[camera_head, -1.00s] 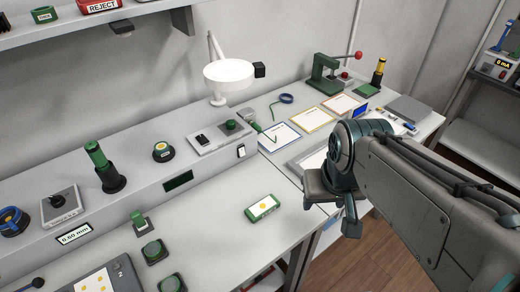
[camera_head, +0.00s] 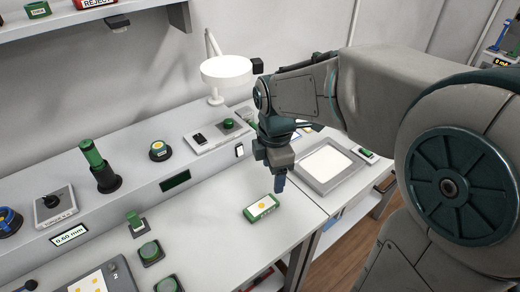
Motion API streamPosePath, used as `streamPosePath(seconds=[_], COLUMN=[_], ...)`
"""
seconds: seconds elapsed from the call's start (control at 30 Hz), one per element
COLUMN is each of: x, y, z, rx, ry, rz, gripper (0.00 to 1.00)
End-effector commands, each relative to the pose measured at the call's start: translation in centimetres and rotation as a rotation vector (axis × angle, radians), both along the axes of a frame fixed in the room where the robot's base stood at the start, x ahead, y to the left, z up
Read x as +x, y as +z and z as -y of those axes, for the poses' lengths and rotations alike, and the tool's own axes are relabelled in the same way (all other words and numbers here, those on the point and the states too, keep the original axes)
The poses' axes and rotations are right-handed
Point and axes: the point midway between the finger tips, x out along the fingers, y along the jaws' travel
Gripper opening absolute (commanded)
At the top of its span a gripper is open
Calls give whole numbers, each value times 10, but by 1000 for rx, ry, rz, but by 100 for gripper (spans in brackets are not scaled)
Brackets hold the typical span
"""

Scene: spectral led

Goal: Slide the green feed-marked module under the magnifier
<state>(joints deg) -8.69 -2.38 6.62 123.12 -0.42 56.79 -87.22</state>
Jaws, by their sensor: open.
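The green module (camera_head: 262,207) lies flat on the lower bench top near its right side. Its top is pale with a yellow mark, too small to read. The magnifier (camera_head: 226,71) is a white, lit round lamp head on a jointed arm, above the raised back ledge, up and left of the module. My gripper (camera_head: 279,186) points down just behind and right of the module, apart from it as far as I can see. It is open and empty; the fingers overlap in this view, so the gap between them is hidden.
A grey framed light panel (camera_head: 325,163) lies right of my gripper. A device with black and green knobs (camera_head: 216,133) sits on the ledge below the magnifier. Green round buttons (camera_head: 150,252) stand at the bench's left front.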

Motion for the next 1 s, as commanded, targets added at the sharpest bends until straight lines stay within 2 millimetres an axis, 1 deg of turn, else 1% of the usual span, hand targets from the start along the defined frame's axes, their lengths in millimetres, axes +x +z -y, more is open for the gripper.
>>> streamPosePath(seconds=[0.03,0.1,0.2,0.3,0.43,0.77,0.87,0.97,1.0], x=[5,10,15,18,19,19,18,18,17], y=[-5,-9,-13,-15,-16,-19,-27,-42,-50], z=[-7,-13,-20,-24,-25,-25,-25,-25,-25], rx=[-3,-6,-8,-8,-9,-9,-9,-9,-9], ry=[82,183,288,348,375,373,372,373,373], rz=[-12,-24,-36,-41,-44,-44,-48,-49,-50], gripper=[65,65,65,65,65,65,65,65,65])
